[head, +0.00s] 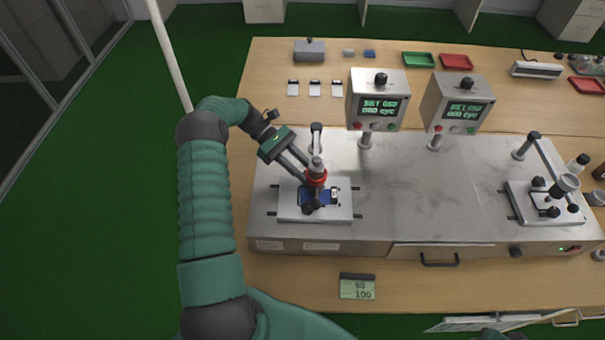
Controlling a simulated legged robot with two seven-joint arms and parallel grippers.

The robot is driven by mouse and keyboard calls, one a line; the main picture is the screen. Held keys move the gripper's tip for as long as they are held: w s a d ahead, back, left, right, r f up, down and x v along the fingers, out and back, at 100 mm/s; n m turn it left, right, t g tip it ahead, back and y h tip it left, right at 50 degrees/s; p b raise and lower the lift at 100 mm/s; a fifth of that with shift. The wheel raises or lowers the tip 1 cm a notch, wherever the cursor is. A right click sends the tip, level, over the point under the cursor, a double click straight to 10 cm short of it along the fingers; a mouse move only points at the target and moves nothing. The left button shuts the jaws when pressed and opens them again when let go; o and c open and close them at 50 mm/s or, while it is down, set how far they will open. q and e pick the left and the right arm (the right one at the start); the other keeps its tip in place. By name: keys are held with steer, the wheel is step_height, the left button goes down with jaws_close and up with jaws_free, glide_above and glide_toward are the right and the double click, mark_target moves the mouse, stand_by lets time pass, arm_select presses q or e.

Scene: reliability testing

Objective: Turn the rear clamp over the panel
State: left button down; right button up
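A white plate (290,203) on the left part of the metal bench holds a blue panel (333,198). A black clamp part (309,206) lies over the panel's left side. A grey upright cylinder with a red ring (316,177) stands above the panel's rear. I cannot tell clearly which part is the rear clamp. My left gripper (304,172) comes in from the upper left, with its two fingers apart and their tips beside the red ring. Whether they touch it is hard to see.
Two control boxes with green displays (379,107) (464,110) stand behind. A second fixture (546,205) sits at the right. Green (418,59) and red (456,62) trays lie at the back. The bench's middle is clear.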

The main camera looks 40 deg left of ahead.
arm_select(q)
steer(key=shift+w+m+g+b, duration=0.2)
steer(key=shift+m+g+b, duration=0.55)
steer(key=shift+m+g, duration=0.25)
steer(key=shift+m+g+b, duration=0.3)
steer(key=shift+m+g, duration=0.1)
steer(key=shift+r, duration=0.1)
steer(key=c, duration=1.4)
jaws_free()
steer(key=shift+o, duration=0.2)
